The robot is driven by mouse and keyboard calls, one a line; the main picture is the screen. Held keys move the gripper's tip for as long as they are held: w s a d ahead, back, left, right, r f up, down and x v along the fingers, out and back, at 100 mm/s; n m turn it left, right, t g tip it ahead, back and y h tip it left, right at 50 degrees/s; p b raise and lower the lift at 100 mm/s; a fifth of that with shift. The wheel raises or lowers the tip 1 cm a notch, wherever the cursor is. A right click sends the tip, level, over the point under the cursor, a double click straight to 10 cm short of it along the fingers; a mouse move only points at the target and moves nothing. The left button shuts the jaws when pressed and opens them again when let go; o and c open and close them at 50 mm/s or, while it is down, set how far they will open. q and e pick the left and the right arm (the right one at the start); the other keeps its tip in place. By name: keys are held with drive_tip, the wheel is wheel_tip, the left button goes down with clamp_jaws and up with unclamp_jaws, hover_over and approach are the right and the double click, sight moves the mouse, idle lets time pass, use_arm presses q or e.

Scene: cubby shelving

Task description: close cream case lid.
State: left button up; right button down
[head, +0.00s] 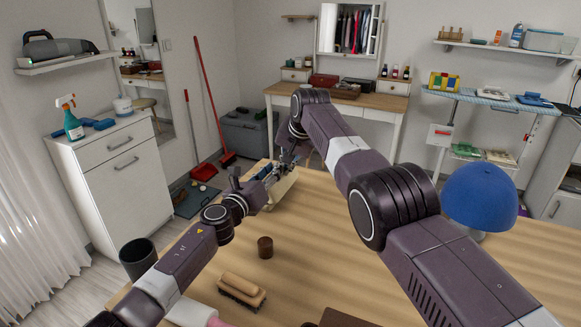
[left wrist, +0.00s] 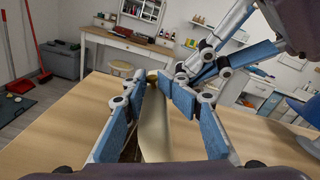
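The cream case (head: 283,190) is near the far edge of the wooden table, largely hidden behind my grippers in the head view. In the left wrist view a cream panel of it (left wrist: 153,132) stands between the blue-padded fingers of my left gripper (left wrist: 160,88). These fingers are spread apart, with a gap on the panel's right side. In the head view my left gripper (head: 268,174) is at the case from the left. My right gripper (head: 287,157) reaches down to the case from above, close to the left one. Its finger opening is unclear. The lid's exact angle is hidden.
The wooden table (head: 320,250) holds a small brown cup (head: 265,247), a wooden brush (head: 241,290) and a blue-shaded lamp (head: 480,196). My right arm crosses over the table's right side. The table middle is mostly bare. A desk (head: 375,106) stands behind.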

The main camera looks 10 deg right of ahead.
use_arm(q)
drive_tip(key=shift+s+d, duration=0.15)
drive_tip(key=shift+s, duration=0.1)
use_arm(e)
drive_tip(key=shift+r, duration=0.15)
